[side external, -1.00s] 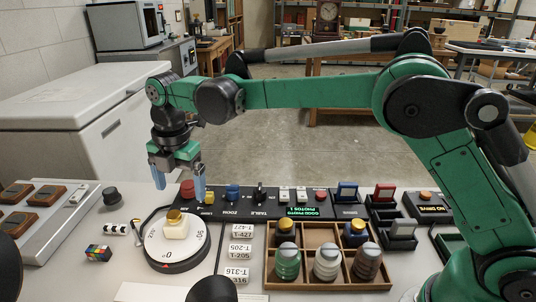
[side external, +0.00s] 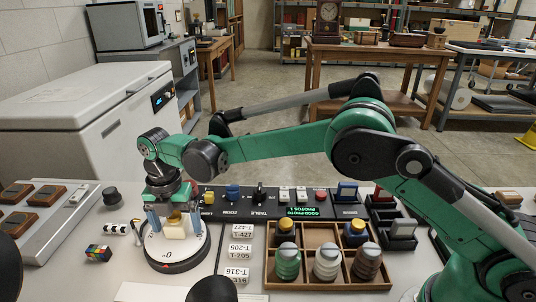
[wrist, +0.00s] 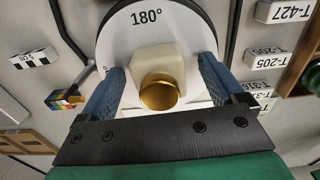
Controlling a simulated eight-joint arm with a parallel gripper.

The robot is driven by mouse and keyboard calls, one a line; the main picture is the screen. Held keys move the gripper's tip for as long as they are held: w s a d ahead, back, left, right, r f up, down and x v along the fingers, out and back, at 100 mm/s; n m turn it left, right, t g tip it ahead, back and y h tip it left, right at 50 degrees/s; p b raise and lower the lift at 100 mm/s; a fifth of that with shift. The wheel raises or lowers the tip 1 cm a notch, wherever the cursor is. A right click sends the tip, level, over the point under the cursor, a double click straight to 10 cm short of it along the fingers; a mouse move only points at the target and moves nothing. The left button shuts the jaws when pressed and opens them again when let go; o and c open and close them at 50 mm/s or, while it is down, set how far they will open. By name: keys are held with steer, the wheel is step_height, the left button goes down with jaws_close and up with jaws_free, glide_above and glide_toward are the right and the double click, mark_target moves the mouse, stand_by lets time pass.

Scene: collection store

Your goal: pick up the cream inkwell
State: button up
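The cream inkwell (side external: 175,231), a squarish block with a gold lid, stands upright on the round white turntable (side external: 158,251). In the wrist view the inkwell (wrist: 157,62) shows with its gold lid towards the camera. My gripper (side external: 172,226) is lowered around the inkwell, pointing down. Its blue fingers stand one on each side of the inkwell. In the wrist view my gripper (wrist: 161,67) is open, with a narrow gap visible between each finger and the inkwell.
A wooden tray (side external: 306,283) with several bottles lies to the right. White number labels (side external: 241,233) lie between it and the turntable. A control panel (side external: 270,210) runs behind. A coloured cube (side external: 98,253) and a black-and-white scale block (side external: 117,229) lie left.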

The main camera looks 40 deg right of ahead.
jaws_close()
steer(key=shift+r, duration=0.1)
